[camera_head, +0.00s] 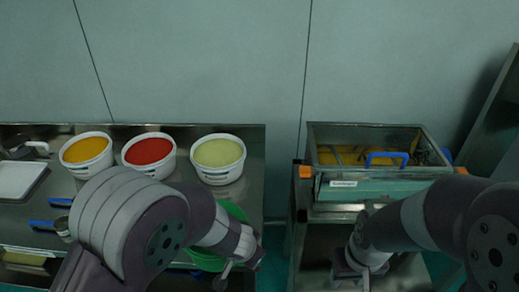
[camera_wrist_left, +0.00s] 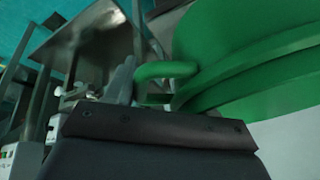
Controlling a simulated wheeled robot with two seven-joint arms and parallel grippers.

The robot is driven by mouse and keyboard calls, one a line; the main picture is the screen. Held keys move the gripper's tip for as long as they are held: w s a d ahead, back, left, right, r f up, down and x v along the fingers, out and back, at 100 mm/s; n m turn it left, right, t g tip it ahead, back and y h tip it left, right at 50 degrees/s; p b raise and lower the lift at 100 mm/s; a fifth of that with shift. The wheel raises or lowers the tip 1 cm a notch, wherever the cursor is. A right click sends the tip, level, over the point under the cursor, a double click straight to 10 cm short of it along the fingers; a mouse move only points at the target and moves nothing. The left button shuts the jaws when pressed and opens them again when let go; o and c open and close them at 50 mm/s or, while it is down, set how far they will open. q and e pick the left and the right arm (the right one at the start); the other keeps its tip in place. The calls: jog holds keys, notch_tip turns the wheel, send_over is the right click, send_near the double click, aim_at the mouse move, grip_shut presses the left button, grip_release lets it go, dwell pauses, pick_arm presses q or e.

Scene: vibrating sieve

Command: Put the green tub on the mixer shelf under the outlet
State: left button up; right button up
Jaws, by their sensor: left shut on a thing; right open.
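The outlet cannot be made out. My right gripper (camera_head: 362,273) is open and empty in front of the shelf.
The metal table (camera_head: 190,135) at left holds white tubs with yellow (camera_head: 85,151), red (camera_head: 148,153) and pale green (camera_head: 218,158) contents. A white tray (camera_head: 18,179) and blue-handled tools lie at far left. My right arm covers part of the mixer's front right.

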aim_at(191, 247)
pick_arm(q)
jog(key=w+a+n, duration=0.1)
jog(key=a, duration=0.1)
jog(key=w+a+n+y, duration=0.1)
jog(key=w+n, duration=0.1)
jog(key=w+a+n+y, duration=0.1)
jog(key=w+a, duration=0.1)
jog(key=shift+w+a+f, duration=0.15)
jog(key=shift+a+f, duration=0.1)
jog(key=shift+a, duration=0.1)
jog(key=w+a+n, duration=0.1)
jog(key=a, duration=0.1)
jog(key=w+a+f+n+y, duration=0.1)
jog(key=a, duration=0.2)
jog(key=w+a+n, duration=0.1)
jog(key=a, duration=0.2)
jog(key=shift+w+a+f+n+g, duration=0.2)
jog(key=shift+w+n+g, duration=0.1)
jog(key=shift+n, duration=0.4)
jog(key=s+f, duration=0.1)
jog(key=s+a+f, duration=0.1)
jog(key=f, duration=0.1)
jog(key=s+a+f, duration=0.1)
jog(key=f, duration=0.1)
jog(key=shift+s+f, duration=0.15)
jog(key=shift+s, duration=0.25)
jog(key=shift+d, duration=0.15)
